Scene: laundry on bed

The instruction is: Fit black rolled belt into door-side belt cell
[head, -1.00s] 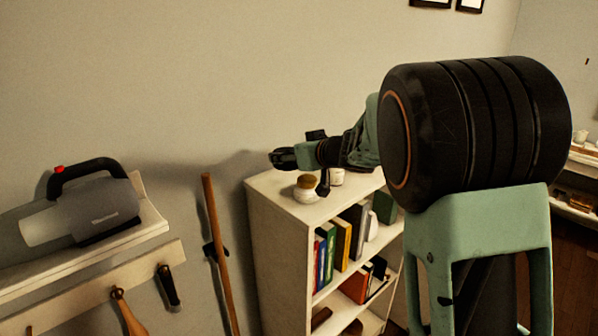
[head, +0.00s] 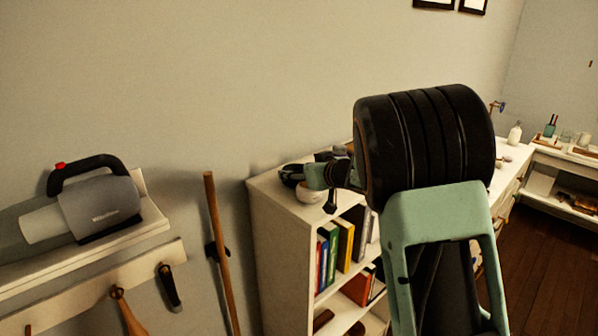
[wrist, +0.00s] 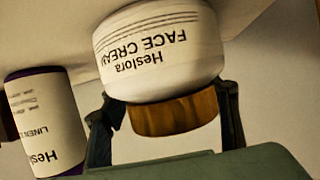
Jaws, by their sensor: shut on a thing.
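No black rolled belt and no belt cell can be made out in either view. My gripper (head: 293,176) is low over the top of the white bookshelf (head: 266,205). In the wrist view its two fingers (wrist: 170,108) are closed on the sides of a white face cream jar (wrist: 160,50) with a brown wooden lid (wrist: 176,114). The jar appears upside down in that view. In the head view the jar (head: 308,195) shows partly below my gripper, at the shelf top.
A white linen container (wrist: 45,120) stands beside the jar in the wrist view. Books (head: 345,245) fill the shelf below. A handheld vacuum (head: 98,208) lies on a wall ledge at left, near a wooden pole (head: 218,250). A long white counter (head: 512,160) runs at right.

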